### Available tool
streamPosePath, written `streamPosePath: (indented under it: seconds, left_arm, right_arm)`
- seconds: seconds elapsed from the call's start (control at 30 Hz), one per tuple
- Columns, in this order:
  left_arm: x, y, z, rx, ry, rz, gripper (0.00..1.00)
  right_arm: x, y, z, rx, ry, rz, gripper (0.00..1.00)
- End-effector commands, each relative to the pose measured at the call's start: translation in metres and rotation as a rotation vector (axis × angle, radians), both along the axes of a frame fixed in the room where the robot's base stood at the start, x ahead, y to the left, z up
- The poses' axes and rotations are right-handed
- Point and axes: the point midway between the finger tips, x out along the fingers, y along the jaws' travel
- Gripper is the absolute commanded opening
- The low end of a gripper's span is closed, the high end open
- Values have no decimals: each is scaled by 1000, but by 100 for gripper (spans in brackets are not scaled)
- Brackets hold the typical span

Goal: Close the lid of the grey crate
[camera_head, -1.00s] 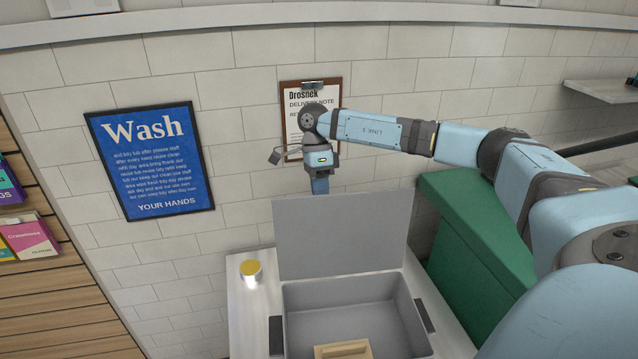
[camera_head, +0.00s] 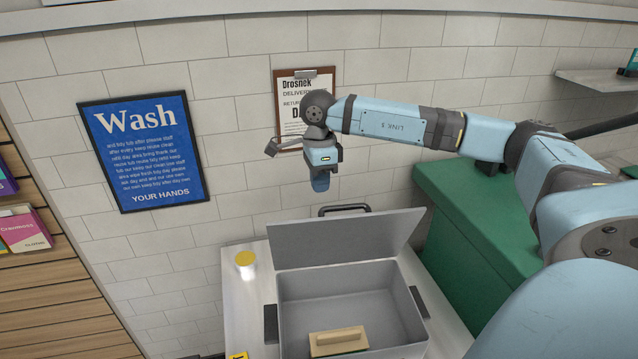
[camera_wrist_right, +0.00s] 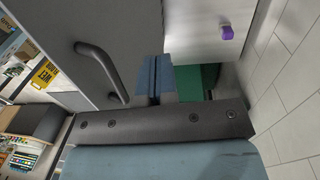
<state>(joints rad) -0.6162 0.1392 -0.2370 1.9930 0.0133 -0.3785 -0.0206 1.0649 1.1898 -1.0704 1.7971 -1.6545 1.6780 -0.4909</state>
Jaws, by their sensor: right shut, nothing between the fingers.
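The grey crate (camera_head: 424,336) stands on a white table, its inside visible from above. Its lid (camera_head: 345,240) is raised along the back edge and leans forward over the crate, partly open. A dark handle (camera_head: 344,208) shows beyond the lid's top edge. In the right wrist view, the lid's outer face (camera_wrist_right: 130,30) and the handle (camera_wrist_right: 103,72) fill the upper left. My right gripper (camera_head: 320,184) is shut and empty, behind and above the lid. Its blue fingers show in the wrist view (camera_wrist_right: 156,78) close to the lid; I cannot tell whether they touch. My left gripper is out of view.
A tan block with a raised bar (camera_head: 338,343) lies inside the crate. A yellow-topped jar (camera_head: 246,262) stands left of the crate on the white table (camera_head: 243,310). A green counter (camera_head: 475,225) is on the right. A tiled wall with a clipboard (camera_head: 305,95) is behind.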

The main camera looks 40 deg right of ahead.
Motion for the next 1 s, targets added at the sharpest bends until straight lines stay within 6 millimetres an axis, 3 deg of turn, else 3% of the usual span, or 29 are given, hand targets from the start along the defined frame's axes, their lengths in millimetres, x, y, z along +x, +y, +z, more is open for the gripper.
streamPosePath:
  seconds: [0.57, 0.73, 0.87, 1.0]
  left_arm:
    - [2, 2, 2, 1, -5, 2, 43]
    - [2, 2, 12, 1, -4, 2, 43]
    - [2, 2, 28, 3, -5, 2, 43]
    - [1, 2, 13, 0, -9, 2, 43]
  right_arm:
    - [0, 0, 0, 1, 2, 1, 0]
    - [0, 1, 17, 1, -1, 1, 0]
    - [-1, 2, 44, 0, -1, 0, 0]
    - [-29, 16, 42, -2, 1, 2, 0]
